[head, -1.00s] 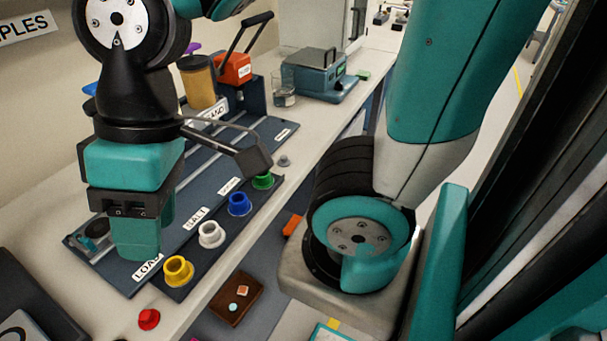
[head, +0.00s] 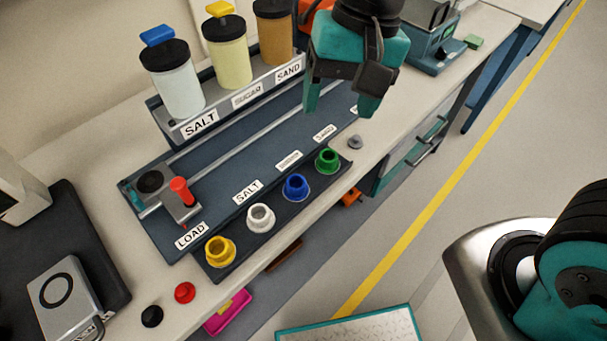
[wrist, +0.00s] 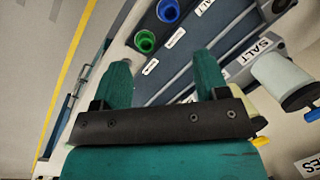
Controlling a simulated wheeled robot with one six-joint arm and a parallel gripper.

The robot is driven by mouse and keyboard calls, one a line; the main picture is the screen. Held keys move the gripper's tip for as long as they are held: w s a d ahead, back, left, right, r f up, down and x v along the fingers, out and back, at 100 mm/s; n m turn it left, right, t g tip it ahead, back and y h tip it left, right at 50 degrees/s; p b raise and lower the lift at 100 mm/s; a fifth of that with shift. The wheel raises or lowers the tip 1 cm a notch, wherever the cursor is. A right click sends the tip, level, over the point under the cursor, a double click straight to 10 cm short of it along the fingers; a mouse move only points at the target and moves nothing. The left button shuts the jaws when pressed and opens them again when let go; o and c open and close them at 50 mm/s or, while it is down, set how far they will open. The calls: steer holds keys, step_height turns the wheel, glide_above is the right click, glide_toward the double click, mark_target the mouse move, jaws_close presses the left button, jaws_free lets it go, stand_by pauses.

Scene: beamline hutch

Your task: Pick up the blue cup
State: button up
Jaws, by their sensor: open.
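The blue cup (head: 296,187) stands upright in the dark front rack, between the white cup (head: 261,217) and the green cup (head: 327,160). In the wrist view the blue cup (wrist: 168,11) is at the top edge, partly cut off, with the green cup (wrist: 145,41) lower left of it. My gripper (head: 340,100) is open and empty, with its teal fingers pointing down, above and behind the rack on the far right side. In the wrist view the open fingers (wrist: 163,80) are apart from both cups, with nothing between them.
A yellow cup (head: 220,251) stands at the rack's near end. Behind is a raised shelf (head: 224,107) with salt, sugar and sand jars. A slider with a red knob (head: 182,190) sits on the rail. Red (head: 185,292) and black (head: 152,316) buttons lie in front.

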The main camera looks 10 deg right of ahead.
steer(key=w+a+f+m+h+p, duration=0.1)
steer(key=w+a+f+m, duration=0.3)
steer(key=m, duration=0.2)
steer(key=p, duration=0.2)
glide_above(296, 188)
steer(key=f, duration=1)
steer(key=shift+w+d+f, duration=0.25)
steer(key=shift+w+f, duration=0.1)
steer(key=shift+s+a+f+p, duration=0.1)
steer(key=shift+s+f+p, duration=0.1)
steer(key=shift+f, duration=0.75)
steer(key=shift+s+a+f+p, duration=0.1)
steer(key=shift+f+p, duration=0.1)
steer(key=shift+f, duration=0.75)
steer(key=shift+s+a+f+p, duration=0.1)
steer(key=shift+f+p, duration=0.1)
steer(key=shift+f, duration=0.75)
steer(key=c, duration=1)
step_height(296, 188, up, 20)
steer(key=shift+r+b, duration=0.1)
steer(key=shift+b, duration=0.8)
